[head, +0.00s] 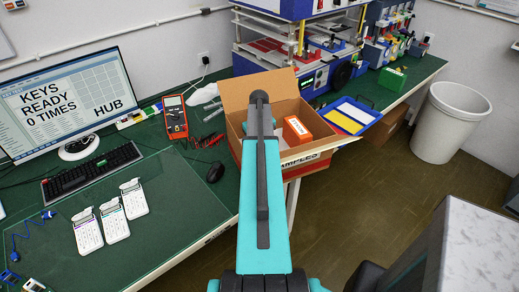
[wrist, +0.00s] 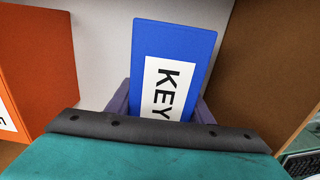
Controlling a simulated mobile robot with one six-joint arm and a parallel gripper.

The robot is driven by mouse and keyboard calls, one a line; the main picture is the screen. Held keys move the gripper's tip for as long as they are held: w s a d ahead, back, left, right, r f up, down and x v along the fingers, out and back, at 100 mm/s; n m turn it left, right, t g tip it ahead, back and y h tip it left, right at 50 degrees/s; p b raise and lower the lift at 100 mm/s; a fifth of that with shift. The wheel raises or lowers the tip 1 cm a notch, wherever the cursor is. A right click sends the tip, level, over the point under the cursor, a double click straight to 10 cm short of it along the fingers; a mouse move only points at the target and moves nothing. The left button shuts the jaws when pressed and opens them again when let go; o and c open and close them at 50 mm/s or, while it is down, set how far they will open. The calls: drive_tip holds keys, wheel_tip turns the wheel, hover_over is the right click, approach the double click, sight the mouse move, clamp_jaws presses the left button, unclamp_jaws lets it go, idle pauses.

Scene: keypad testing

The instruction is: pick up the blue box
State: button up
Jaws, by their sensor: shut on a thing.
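The blue box (wrist: 170,45), with a white label reading "KEY", shows in the wrist view. My gripper (wrist: 163,108) has its purple-grey fingers on either side of the box and is shut on it. My wrist hides the near end of the box and part of the label. In the head view my arm reaches over the open cardboard box and hides both the gripper and the blue box. The cardboard box's brown wall (wrist: 268,55) stands to the right of the blue box in the wrist view.
An orange box (head: 298,130) sits in the cardboard box (head: 238,88); it shows at left in the wrist view (wrist: 35,65). A blue tray (head: 362,104) lies to the right. A red multimeter (head: 175,116) and black mouse (head: 215,172) are on the green bench to the left.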

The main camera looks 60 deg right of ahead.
drive_tip(key=shift+r+b, duration=1.35)
drive_tip(key=shift+r, duration=3.4)
drive_tip(key=shift+w+r, duration=0.1)
drive_tip(key=shift+r, duration=0.15)
drive_tip(key=w+a+r+p, duration=0.2)
drive_tip(key=w+a+r, duration=0.1)
drive_tip(key=r, duration=0.6)
drive_tip(key=w+a+f+n+b, duration=0.1)
drive_tip(key=w+a+f, duration=0.2)
drive_tip(key=w+a, duration=0.4)
drive_tip(key=w+a+f+n, duration=0.25)
drive_tip(key=w+a, duration=0.25)
drive_tip(key=a, duration=0.5)
drive_tip(key=w+a+f+n+b, duration=0.1)
drive_tip(key=a+f, duration=0.3)
drive_tip(key=a, duration=0.8)
drive_tip(key=w+a+f+n+b, duration=0.1)
drive_tip(key=a+f, duration=0.3)
drive_tip(key=a, duration=0.9)
drive_tip(key=w+a+f+n+b, duration=0.1)
drive_tip(key=a+f, duration=0.4)
drive_tip(key=a, duration=0.8)
drive_tip(key=shift+w+f+n+b, duration=0.1)
drive_tip(key=shift+w+n+b, duration=0.2)
drive_tip(key=shift+w, duration=0.25)
drive_tip(key=shift+a+f, duration=0.1)
drive_tip(key=shift+a, duration=0.25)
drive_tip(key=shift+s, duration=0.2)
